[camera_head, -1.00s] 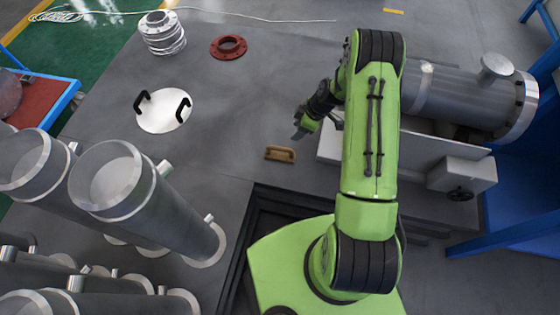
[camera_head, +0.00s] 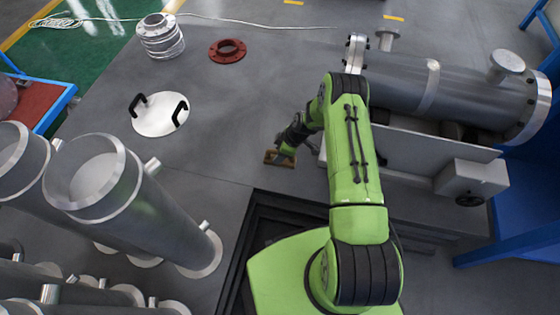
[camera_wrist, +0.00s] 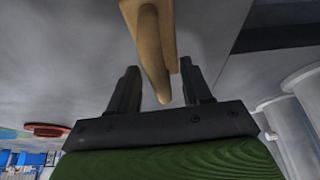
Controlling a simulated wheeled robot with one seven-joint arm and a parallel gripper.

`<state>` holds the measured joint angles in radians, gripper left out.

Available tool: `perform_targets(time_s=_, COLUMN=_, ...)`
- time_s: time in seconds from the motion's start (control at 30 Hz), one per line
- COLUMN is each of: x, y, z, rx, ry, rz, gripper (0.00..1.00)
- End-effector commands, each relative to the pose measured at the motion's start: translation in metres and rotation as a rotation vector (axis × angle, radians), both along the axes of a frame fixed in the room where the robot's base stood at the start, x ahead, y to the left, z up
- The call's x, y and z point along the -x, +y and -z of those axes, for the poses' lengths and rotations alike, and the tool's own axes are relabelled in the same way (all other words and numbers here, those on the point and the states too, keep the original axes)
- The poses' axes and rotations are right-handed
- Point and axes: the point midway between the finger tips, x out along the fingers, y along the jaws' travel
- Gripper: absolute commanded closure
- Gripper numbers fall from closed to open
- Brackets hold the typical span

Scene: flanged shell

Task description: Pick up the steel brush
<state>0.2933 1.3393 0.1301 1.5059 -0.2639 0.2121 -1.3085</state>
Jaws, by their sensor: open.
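The steel brush (camera_head: 270,157) lies on the grey floor, with its wooden body showing just beyond my gripper (camera_head: 286,158) in the head view. In the wrist view the brush's wooden handle (camera_wrist: 154,45) hangs in from the top middle, and its near end reaches toward the gap between the fingers. My gripper (camera_wrist: 162,86) is open, with one dark finger on each side of that gap and nothing held between them. Bristles cannot be made out. In the head view the gripper covers part of the brush.
A white round lid (camera_head: 158,115) with two black handles lies left of the brush. A red flange ring (camera_head: 227,50) lies farther back.

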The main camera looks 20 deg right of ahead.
Motion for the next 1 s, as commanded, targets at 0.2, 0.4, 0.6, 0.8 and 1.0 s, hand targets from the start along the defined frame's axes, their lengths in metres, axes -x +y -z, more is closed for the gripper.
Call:
perform_targets(time_s=0.2, x=0.000, y=0.000, z=-0.002, rx=0.000, ry=-0.001, rz=0.000, gripper=0.68)
perform_targets(time_s=0.4, x=0.000, y=0.000, z=-0.002, rx=0.000, ry=0.000, rz=0.000, gripper=0.99)
perform_targets(time_s=0.6, x=0.000, y=0.000, z=-0.002, rx=0.000, ry=0.000, rz=0.000, gripper=1.00)
perform_targets(time_s=0.8, x=0.000, y=0.000, z=-0.003, rx=0.000, ry=-0.002, rz=-0.001, gripper=1.00)
perform_targets(time_s=1.0, x=-0.001, y=0.000, z=-0.039, rx=0.000, ry=-0.004, rz=-0.002, gripper=1.00)
